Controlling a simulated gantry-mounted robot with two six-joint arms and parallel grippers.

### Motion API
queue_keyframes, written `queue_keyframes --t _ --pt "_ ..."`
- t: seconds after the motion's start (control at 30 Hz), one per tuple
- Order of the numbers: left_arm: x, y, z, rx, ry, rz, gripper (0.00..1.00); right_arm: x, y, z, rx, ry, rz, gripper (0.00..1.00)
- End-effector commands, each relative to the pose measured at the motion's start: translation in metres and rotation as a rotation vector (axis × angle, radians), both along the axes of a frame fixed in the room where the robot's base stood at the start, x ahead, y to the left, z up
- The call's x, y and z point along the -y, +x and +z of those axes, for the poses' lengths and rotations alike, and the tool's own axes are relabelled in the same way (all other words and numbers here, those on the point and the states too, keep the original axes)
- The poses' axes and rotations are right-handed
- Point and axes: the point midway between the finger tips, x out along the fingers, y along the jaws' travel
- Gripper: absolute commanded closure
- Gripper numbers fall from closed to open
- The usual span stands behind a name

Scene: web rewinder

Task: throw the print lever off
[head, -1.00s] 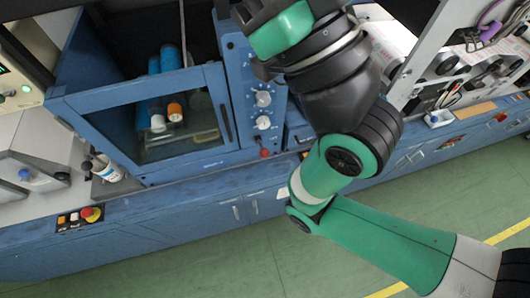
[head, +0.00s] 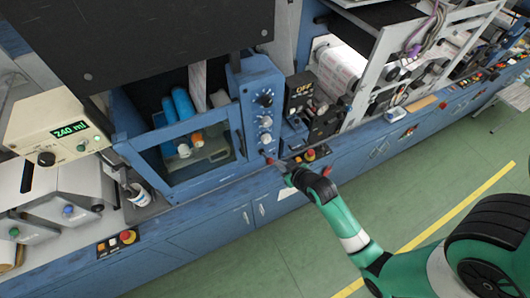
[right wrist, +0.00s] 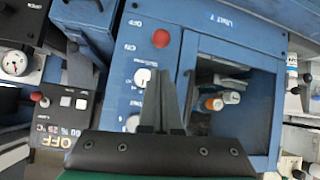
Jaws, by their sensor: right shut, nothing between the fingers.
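The print lever looks to be the red ball knob (right wrist: 161,38) on the blue unit's front panel, in the right wrist view. That view is upside down; OFF and ON labels sit beside the knob, and I cannot tell which one it is set to. In the head view the red knob (head: 268,160) is small, low on the blue panel. My right gripper (head: 275,162) is close to it, partly covering that spot. In the right wrist view its fingers (right wrist: 160,76) are together and empty, pointing toward the knob; contact is not clear. My left gripper is out of view.
Dials (head: 265,122) line the panel above the knob. A blue-framed window with bottles (head: 183,105) is to its left. A dark box reading OFF (head: 303,88) and a second red knob (right wrist: 36,96) are close by. An emergency stop (head: 128,237) is on the lower left ledge.

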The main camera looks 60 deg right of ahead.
Motion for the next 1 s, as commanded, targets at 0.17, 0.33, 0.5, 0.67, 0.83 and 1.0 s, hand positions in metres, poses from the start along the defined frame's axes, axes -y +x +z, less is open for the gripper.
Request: queue_keyframes --t 0.17,0.33,0.5,0.67,0.83,1.0 --pt "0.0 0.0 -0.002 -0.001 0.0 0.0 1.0 0.001 0.001 0.0 0.003 -0.001 -0.001 1.0" --pt "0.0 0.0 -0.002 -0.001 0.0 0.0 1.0 0.002 0.003 -0.001 0.005 -0.002 -0.001 1.0" --pt "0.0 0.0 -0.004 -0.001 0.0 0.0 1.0 0.01 0.015 -0.012 0.005 -0.002 0.0 1.0" --pt "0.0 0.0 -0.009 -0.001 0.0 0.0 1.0 0.023 0.036 -0.031 0.005 -0.002 0.0 1.0" --pt "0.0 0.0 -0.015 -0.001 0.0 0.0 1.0 0.037 0.057 -0.049 0.006 -0.002 0.0 1.0" --pt "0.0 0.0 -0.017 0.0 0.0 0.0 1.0 0.043 0.068 -0.058 0.004 -0.002 0.0 1.0"
